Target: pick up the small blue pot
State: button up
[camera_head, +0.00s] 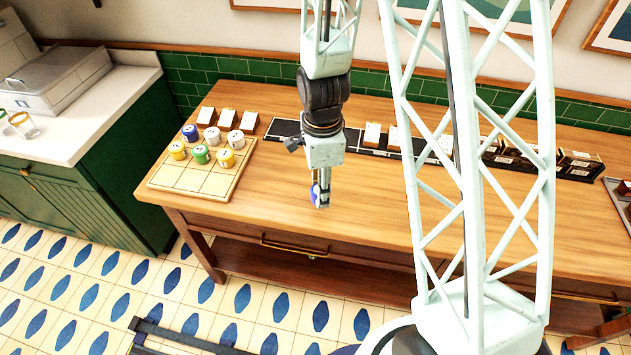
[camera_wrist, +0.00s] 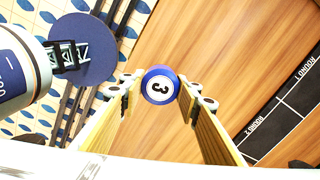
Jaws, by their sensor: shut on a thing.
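The small blue pot (camera_wrist: 160,86) is held between the two fingertips of my gripper (camera_wrist: 161,97) in the wrist view. Its round top faces the camera and carries a white disc with a black 3. In the head view my gripper (camera_head: 321,199) points down near the front edge of the wooden table, and the held blue pot (camera_head: 315,194) shows partly behind a finger. The gap between the pot and the tabletop is hard to judge. Another blue pot (camera_head: 190,132) stands on the wooden board at the left.
The wooden grid board (camera_head: 190,185) holds several white, yellow and green pots in its back rows; its front cells are bare. Small brown boxes stand behind it. A black strip (camera_head: 287,128) with cards runs along the table's back. The tabletop (camera_head: 375,205) around my gripper is clear.

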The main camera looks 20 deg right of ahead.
jog(key=shift+s, duration=0.9)
